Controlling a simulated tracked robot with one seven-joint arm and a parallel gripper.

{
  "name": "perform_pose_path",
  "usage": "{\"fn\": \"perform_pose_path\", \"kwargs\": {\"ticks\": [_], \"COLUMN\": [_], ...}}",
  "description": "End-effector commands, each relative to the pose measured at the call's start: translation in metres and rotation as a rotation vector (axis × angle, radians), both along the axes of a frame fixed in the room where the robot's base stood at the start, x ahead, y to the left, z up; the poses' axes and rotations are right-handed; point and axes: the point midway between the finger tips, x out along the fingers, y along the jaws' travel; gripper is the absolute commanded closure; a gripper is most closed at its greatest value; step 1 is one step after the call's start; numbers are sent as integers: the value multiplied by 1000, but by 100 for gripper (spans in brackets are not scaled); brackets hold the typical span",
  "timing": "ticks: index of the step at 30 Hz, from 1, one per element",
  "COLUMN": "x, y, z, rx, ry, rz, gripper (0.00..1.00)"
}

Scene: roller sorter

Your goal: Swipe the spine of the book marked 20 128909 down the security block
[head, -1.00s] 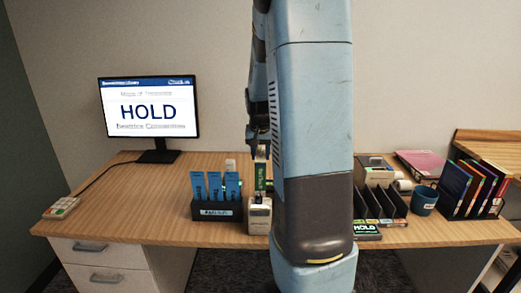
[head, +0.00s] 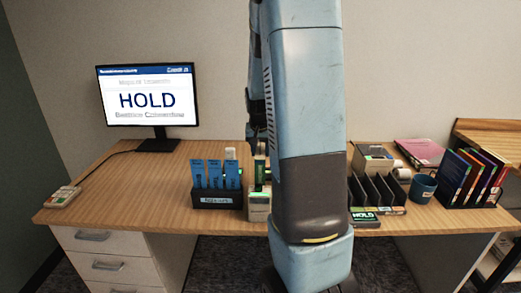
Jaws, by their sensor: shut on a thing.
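My gripper (head: 259,151) is mostly hidden behind my own arm at the middle of the head view. It is shut on a dark green book (head: 260,172), of which only a narrow strip shows. The book is upright, over or just behind a beige block (head: 258,206) at the desk's front, which looks like the security block. A green patch shows at the block's top. I cannot tell whether the book touches the block. The mark 20 128909 cannot be read.
A black holder (head: 216,201) with blue cards stands left of the block. A monitor (head: 148,98) reads HOLD. Right of my arm are black slots (head: 380,190), a blue mug (head: 422,187) and a rack of coloured books (head: 470,182). The desk's left part is mostly clear.

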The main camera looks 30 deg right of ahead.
Motion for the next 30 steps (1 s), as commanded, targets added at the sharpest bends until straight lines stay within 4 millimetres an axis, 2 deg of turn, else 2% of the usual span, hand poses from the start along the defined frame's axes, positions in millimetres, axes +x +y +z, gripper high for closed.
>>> {"fn": "perform_pose_path", "kwargs": {"ticks": [10,23,30], "x": [2,17,18], "y": [-1,-11,-11], "z": [1,1,13], "rx": [-1,-1,-2], "ry": [-1,-1,-4], "rz": [0,2,2], "gripper": [100,100,100]}}
